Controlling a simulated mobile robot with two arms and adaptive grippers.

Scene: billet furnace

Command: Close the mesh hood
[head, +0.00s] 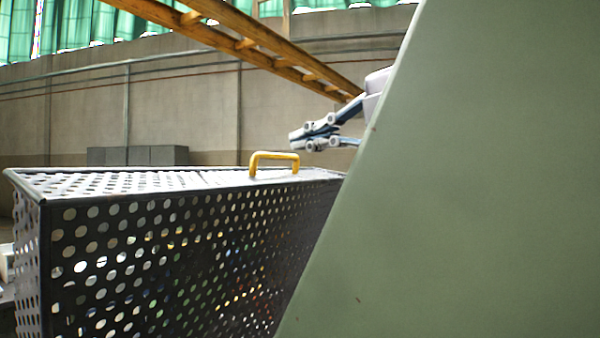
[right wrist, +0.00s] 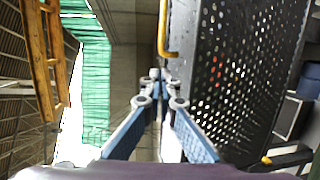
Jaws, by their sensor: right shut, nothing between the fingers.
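The mesh hood (head: 150,255) is a dark perforated box at the left and middle of the head view. Its top face looks level, and I cannot tell how far it is open. A yellow handle (head: 275,156) stands up from its top near the right end. My right gripper (head: 300,140) is shut and empty, just above and right of the handle, apart from it. In the right wrist view, the fingertips (right wrist: 161,77) are together, beside the hood's mesh (right wrist: 235,75), and the handle (right wrist: 162,40) shows beyond them. My left gripper is not in view.
A large green slanted panel (head: 470,200) fills the right of the head view and hides part of the hood and my right arm. Yellow-orange beams (head: 255,35) cross overhead. Grey blocks (head: 138,156) stand behind the hood by the wall.

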